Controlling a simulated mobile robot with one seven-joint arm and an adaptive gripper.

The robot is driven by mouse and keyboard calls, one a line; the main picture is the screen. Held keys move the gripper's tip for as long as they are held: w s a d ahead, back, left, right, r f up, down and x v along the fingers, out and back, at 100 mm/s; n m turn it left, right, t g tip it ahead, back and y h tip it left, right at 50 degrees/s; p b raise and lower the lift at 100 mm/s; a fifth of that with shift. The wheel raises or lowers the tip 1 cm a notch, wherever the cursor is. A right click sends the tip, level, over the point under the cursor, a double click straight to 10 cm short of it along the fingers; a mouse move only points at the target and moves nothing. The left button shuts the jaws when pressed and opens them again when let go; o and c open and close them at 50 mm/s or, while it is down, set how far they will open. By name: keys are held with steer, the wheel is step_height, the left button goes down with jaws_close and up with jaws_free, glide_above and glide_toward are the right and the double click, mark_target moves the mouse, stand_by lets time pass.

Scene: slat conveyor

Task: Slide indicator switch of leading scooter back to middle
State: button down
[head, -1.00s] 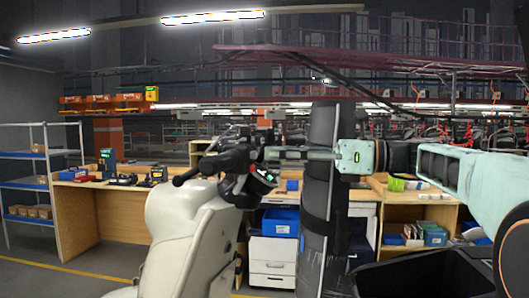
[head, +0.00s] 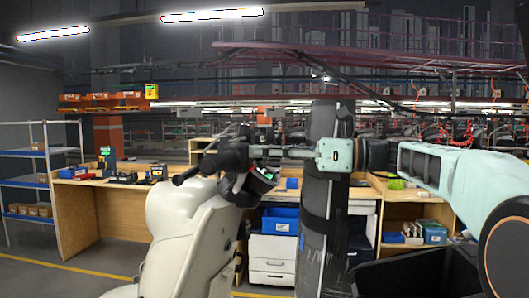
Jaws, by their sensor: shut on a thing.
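The leading scooter, with a cream body (head: 178,225), stands at the lower left centre in the head view. Its black handlebar (head: 225,160) has a grip pointing left and a lit green display (head: 263,173) just right of it. My gripper (head: 258,153) reaches in from the right at handlebar height. Its fingertips meet the dark control housing at the inner end of the grip and are shut on a small part there. The indicator switch is too small and dark to make out, and its position cannot be told.
A workbench with tools (head: 110,178) and a shelf rack (head: 25,183) are at the left. A white drawer unit with a blue bin (head: 281,220) stands behind the scooter. More shelves with boxes are at the right.

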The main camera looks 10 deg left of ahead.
steer(key=shift+w+r+p, duration=0.1)
steer(key=shift+r+p, duration=0.05)
steer(key=shift+p, duration=0.45)
steer(key=shift+w+p, duration=0.4)
steer(key=shift+p, duration=0.2)
steer(key=c, duration=2)
jaws_free()
steer(key=shift+d, duration=0.1)
steer(key=shift+o, duration=0.2)
steer(key=d, duration=1.2)
steer(key=shift+s, duration=0.3)
steer(key=shift+f, duration=0.2)
